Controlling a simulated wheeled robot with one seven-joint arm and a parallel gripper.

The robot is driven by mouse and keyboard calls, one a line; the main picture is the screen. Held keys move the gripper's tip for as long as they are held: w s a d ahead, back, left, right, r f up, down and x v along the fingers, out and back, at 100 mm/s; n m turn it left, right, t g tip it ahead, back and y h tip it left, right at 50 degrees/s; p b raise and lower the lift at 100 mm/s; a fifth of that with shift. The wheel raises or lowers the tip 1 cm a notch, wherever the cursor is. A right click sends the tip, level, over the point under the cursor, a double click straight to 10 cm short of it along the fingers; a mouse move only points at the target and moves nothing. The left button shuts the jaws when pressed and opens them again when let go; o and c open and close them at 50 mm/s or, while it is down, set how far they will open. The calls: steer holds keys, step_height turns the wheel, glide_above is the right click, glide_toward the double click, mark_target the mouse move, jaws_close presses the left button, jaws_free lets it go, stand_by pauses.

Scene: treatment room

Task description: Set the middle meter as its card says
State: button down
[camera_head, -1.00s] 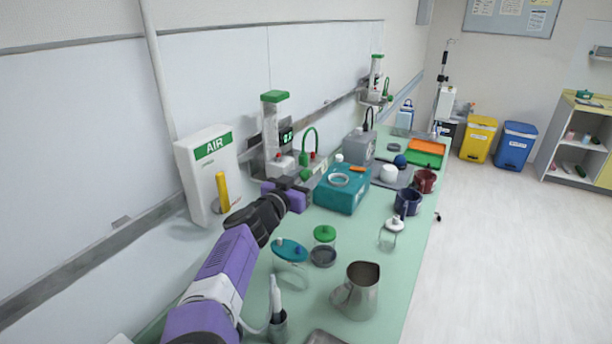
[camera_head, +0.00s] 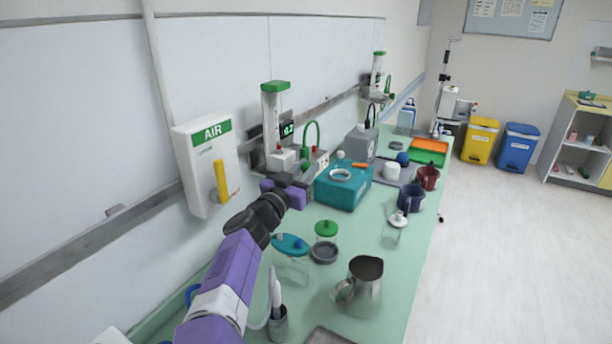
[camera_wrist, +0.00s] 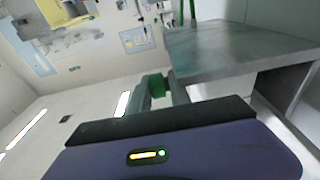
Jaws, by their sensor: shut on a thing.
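A flow meter (camera_head: 272,125) with a green cap, a clear tube and a small lit display (camera_head: 287,130) stands on the wall rail beyond the AIR box. The display digits are too small to read surely. My gripper (camera_head: 300,180) is at the underside of this meter. In the wrist view my gripper (camera_wrist: 158,90) is shut on a green knob (camera_wrist: 156,84) between its fingers. A second flow meter (camera_head: 377,75) with a green cap is farther along the rail. I cannot make out any card's writing or the knob's setting.
A white AIR box (camera_head: 200,150) with a yellow handle (camera_head: 221,181) is on the wall at left. A teal box (camera_head: 343,190), a grey box (camera_head: 361,144) and a steel pitcher (camera_head: 364,283) crowd the green bench (camera_head: 335,322). Floor is clear at right.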

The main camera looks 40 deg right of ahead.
steer(key=shift+s+d+f, duration=0.15)
steer(key=shift+s+d, duration=0.1)
steer(key=shift+s, duration=0.1)
steer(key=c, duration=1.3)
jaws_free()
steer(key=shift+w+a, duration=0.1)
steer(key=shift+a, duration=0.05)
steer(key=shift+a, duration=0.25)
steer(key=shift+b+v, duration=0.75)
steer(key=shift+v, duration=2.85)
